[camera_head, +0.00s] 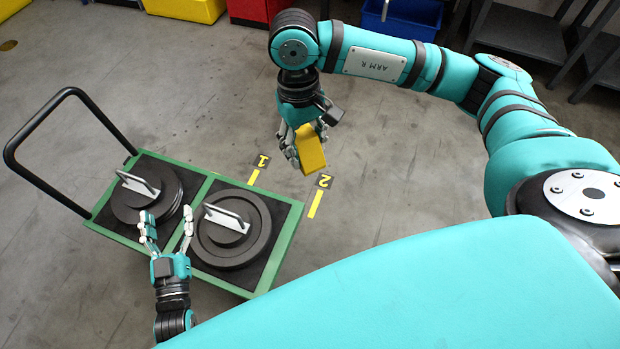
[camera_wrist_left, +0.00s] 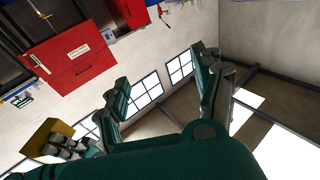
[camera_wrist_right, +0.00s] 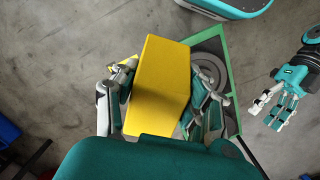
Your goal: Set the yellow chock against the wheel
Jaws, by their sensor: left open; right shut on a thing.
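The yellow chock (camera_head: 309,150) is a wedge-like block held in my right gripper (camera_head: 297,140), in the air above the floor to the right of the cart. In the right wrist view the chock (camera_wrist_right: 160,85) sits between both fingers of the right gripper (camera_wrist_right: 162,103). My left gripper (camera_head: 167,222) is open and empty over the near edge of the green cart (camera_head: 277,251). In the left wrist view the open left gripper (camera_wrist_left: 162,88) has nothing between its fingers. The cart's wheels are hidden beneath its deck in the head view.
Dark round weights with light handles, a stack (camera_head: 147,190) and a disc (camera_head: 232,226), lie on the cart. Yellow floor marks numbered 1 (camera_head: 254,176) and 2 (camera_head: 315,203) are beside it. Yellow (camera_head: 188,8), red (camera_head: 258,10) and blue (camera_head: 402,18) bins stand at the back. Floor between is clear.

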